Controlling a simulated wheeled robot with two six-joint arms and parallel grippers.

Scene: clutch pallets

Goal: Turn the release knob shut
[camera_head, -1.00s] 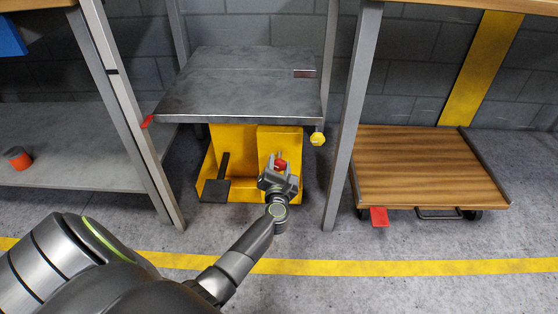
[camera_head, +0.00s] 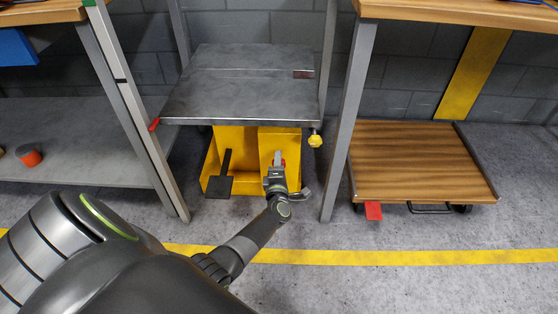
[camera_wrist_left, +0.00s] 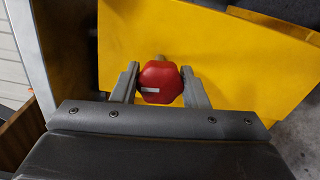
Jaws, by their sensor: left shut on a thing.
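The red release knob (camera_wrist_left: 160,82) is on the yellow housing of the lift cart in the left wrist view. In the head view only a sliver of the knob (camera_head: 283,162) shows behind my gripper, low on the yellow housing (camera_head: 265,143). My left gripper (camera_head: 277,163) is in front of the housing. In the left wrist view its two fingers (camera_wrist_left: 158,86) stand on either side of the knob, shut on it. A small pale mark shows on the knob's face. My right gripper is in neither view.
The cart's grey platform (camera_head: 245,85) is above the knob, with a black pedal (camera_head: 219,186) to the left. A yellow knob (camera_head: 315,140) is at the platform's right corner. Table legs stand on both sides. A wooden dolly (camera_head: 420,165) is at the right.

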